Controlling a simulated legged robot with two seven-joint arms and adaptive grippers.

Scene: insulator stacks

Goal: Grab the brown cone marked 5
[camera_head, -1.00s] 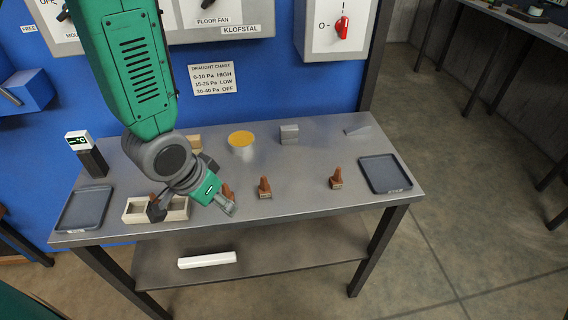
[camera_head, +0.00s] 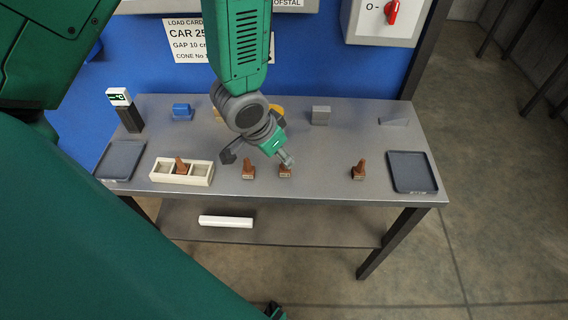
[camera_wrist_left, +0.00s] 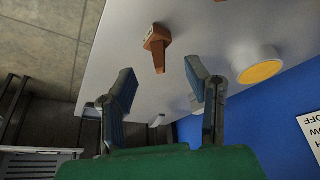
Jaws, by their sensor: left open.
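Several brown cones stand upright on the grey table: one (camera_head: 248,170) left of centre, one (camera_head: 285,172) just right of it, one (camera_head: 359,170) farther right. Another brown cone (camera_head: 180,165) stands in the white compartment box (camera_head: 200,181). Their numbers are too small to read. My left gripper (camera_head: 258,158) is open and empty, above the two middle cones, one finger by the right one. In the left wrist view the open fingers (camera_wrist_left: 160,82) point toward one brown cone (camera_wrist_left: 157,46), apart from it. My right gripper is not identifiable.
A blue-grey tray (camera_head: 412,173) lies at the table's right end, another (camera_head: 121,160) at the left. A grey block (camera_head: 320,115), a blue block (camera_head: 182,112) and a yellow-topped round thing (camera_wrist_left: 260,68) stand toward the back. A white bar (camera_head: 226,221) lies below.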

